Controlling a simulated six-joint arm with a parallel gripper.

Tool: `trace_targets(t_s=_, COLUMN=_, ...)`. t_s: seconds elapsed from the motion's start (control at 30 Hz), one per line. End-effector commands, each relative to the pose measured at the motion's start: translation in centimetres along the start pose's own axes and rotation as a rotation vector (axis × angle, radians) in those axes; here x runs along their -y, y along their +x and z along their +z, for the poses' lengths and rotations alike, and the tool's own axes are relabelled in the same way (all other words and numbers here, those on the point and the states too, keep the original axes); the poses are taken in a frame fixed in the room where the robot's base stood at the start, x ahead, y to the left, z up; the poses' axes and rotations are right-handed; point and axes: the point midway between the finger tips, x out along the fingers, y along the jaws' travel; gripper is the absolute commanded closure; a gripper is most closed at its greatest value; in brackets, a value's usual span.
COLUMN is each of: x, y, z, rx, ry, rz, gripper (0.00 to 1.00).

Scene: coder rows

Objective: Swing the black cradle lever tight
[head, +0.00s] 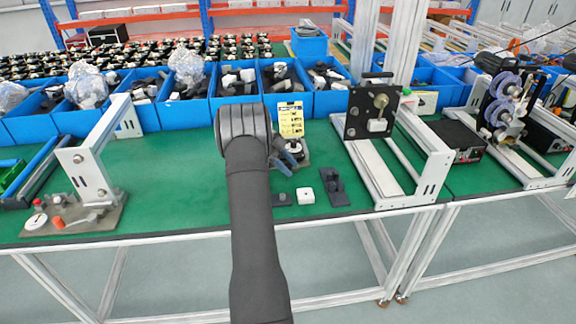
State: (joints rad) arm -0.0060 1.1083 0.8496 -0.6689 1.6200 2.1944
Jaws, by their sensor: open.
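My dark arm rises from the bottom centre of the head view and bends over the green table. My gripper (287,162) shows only partly, to the right of the arm's bend and low over the table; its fingers look apart with nothing clearly between them. A grey base plate lies by the fingers, partly covered. I cannot make out the black cradle lever for certain; it may be hidden by the arm and gripper. A small black fixture (335,187) with an upright part stands on the table to the gripper's right, apart from it.
A white block (305,196) and a flat dark piece (281,199) lie near the table's front edge. A yellow card (290,119) stands behind the gripper. An aluminium frame with a black plate (372,112) stands right. Blue bins (235,112) line the back.

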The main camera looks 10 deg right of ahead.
Motion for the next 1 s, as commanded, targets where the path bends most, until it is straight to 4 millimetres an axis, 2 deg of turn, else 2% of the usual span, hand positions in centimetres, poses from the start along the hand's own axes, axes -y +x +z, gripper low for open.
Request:
trace_targets(t_s=0.17, x=0.0, y=-1.3, z=0.1, rx=0.0, ry=0.0, rz=-0.002, gripper=0.57)
trace_targets(t_s=0.5, x=0.1, y=-8.4, z=0.1, rx=0.002, ry=0.001, rz=-0.003, gripper=0.57)
trace_targets(t_s=0.6, x=0.0, y=-10.0, z=0.1, rx=0.001, ry=0.0, rz=-0.002, gripper=0.57)
trace_targets(t_s=0.8, x=0.0, y=-11.7, z=0.0, rx=0.0, ry=0.0, rz=-0.001, gripper=0.57)
trace_targets(t_s=1.0, x=0.0, y=-12.0, z=0.0, rx=0.0, ry=-0.001, rz=0.0, gripper=0.57)
